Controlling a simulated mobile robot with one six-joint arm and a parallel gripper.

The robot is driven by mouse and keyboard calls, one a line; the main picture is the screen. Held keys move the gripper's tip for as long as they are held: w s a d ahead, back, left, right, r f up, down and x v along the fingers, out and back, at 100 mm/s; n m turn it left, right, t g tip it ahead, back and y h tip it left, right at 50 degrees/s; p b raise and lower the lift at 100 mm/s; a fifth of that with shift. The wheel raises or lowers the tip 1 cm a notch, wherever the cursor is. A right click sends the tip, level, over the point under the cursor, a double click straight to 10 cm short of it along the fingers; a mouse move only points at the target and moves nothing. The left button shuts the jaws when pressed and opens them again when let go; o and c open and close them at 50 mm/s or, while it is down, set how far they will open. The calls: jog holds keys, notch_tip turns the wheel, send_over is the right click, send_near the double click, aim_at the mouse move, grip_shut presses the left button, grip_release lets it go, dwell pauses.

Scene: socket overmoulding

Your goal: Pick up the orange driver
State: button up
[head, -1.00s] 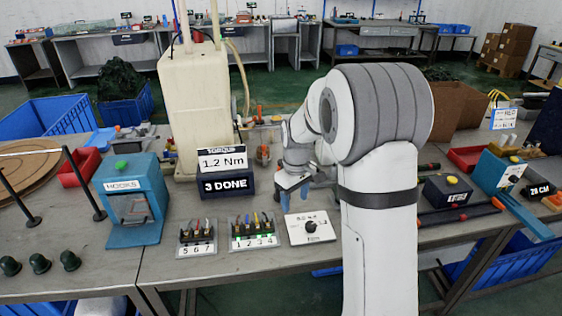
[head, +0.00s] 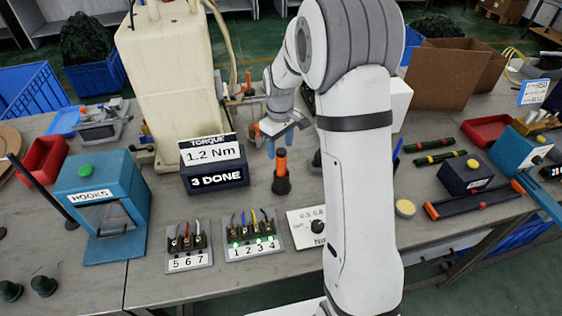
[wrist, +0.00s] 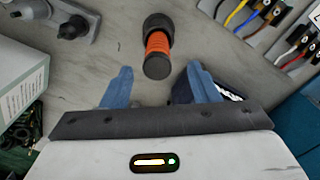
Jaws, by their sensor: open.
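The orange driver (head: 282,168) stands upright on the bench, with an orange grip and black top and base, right of the torque display. It also shows in the wrist view (wrist: 158,45), beyond and between my blue fingertips. My gripper (head: 280,146) is open and empty, its fingers above and just behind the driver in the head view. In the wrist view my gripper (wrist: 159,72) has its fingers spread either side of the driver's line, and they appear apart from it. My arm hides part of the bench to the right.
The torque display (head: 214,165) reads 1.2 Nm and 3 DONE. Socket blocks (head: 254,253) and (head: 188,262) with coloured wires and a dial plate (head: 303,238) lie in front. A tall cream machine (head: 172,75) stands behind left. Bench around the driver is mostly clear.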

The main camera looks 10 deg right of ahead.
aim_at(281, 158)
notch_tip(281, 158, down, 6)
jog(key=shift+w+d+f+p, duration=0.1)
jog(key=shift+d+p, duration=0.05)
jog(key=shift+p, duration=0.45)
jog(key=shift+c, duration=0.3)
grip_shut()
